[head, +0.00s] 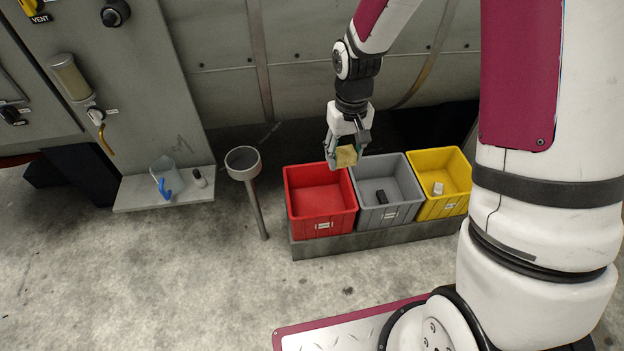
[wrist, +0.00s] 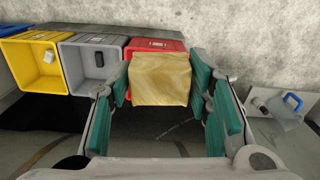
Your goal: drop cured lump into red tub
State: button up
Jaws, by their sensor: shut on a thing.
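The cured lump (head: 346,156) is a yellowish-tan block. My gripper (head: 343,150) is shut on it, and it shows between the green finger pads in the wrist view (wrist: 160,78). The red tub (head: 320,224) stands at the left end of a row of three and looks empty in the head view. In the head view the lump appears above the border between the red tub and the grey tub. In the wrist view the lump covers much of the red tub (wrist: 140,44). The lump's height above the tubs is hard to judge.
The grey tub (head: 389,216) holds a dark object (head: 382,197). The yellow tub (head: 444,208) holds a whitish block (head: 438,188). A funnel on a post (head: 243,164) stands left of the red tub. A shelf (head: 150,203) at the left bears a blue-handled jug (head: 165,178).

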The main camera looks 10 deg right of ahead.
aim_at(322, 208)
jog(key=i+j, duration=0.2)
jog(key=j, duration=0.15)
jog(key=i+j, duration=0.25)
jog(key=i+j+z, duration=0.1)
jog(key=j, duration=0.35)
jog(key=i+j+z, duration=0.1)
jog(key=z, duration=0.25)
jog(key=j+z, duration=0.1)
jog(key=z, duration=0.3)
jog(key=i+j+z, duration=0.1)
jog(key=z, duration=0.25)
